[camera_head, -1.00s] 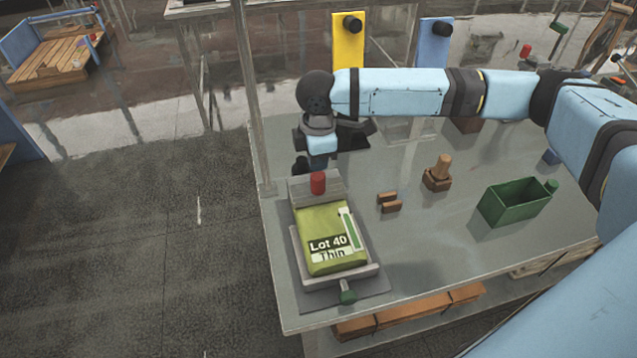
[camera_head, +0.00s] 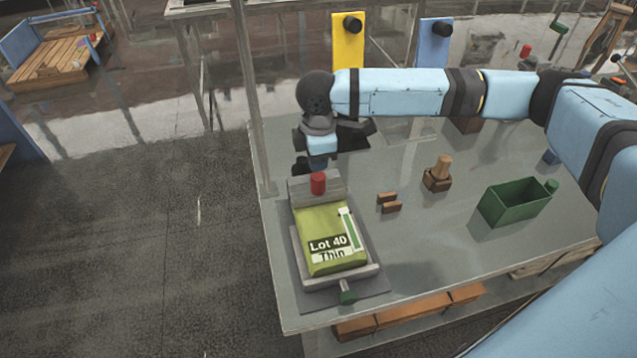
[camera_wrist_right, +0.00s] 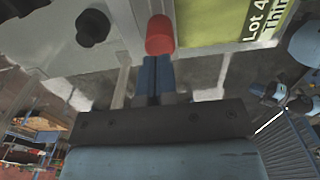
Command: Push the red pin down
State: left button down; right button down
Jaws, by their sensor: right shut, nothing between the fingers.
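The red pin (camera_head: 318,183) stands up from the grey block at the back end of a fixture (camera_head: 374,271). A green packet (camera_head: 325,228) labelled "Lot 40 Thin" lies in the fixture, in front of the pin. My right gripper (camera_head: 318,165) is just behind the pin, its fingers partly hidden. In the right wrist view, its blue fingers (camera_wrist_right: 157,62) are together and empty. Their tips point at the red pin (camera_wrist_right: 160,36), very close to it; I cannot tell whether they touch. My left gripper is not in view.
Two small brown blocks (camera_head: 389,203), a brown stamp-like piece (camera_head: 437,178) and a green bin (camera_head: 515,204) stand to the right on the grey table. A thin upright post (camera_head: 252,100) rises at the table's left edge.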

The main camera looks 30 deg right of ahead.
aim_at(318, 176)
dwell(0.5)
jog(key=shift+f, duration=0.65)
jog(key=shift+f, duration=0.65)
dwell(0.8)
jog(key=shift+r, duration=0.1)
notch_tip(318, 176, up, 2)
jog(key=p, duration=0.2)
jog(key=shift+p, duration=0.4)
jog(key=shift+r+p, duration=0.85)
jog(key=shift+p, duration=0.25)
notch_tip(318, 176, up, 2)
jog(key=p, duration=0.3)
jog(key=shift+r, duration=0.2)
jog(key=shift+f, duration=0.1)
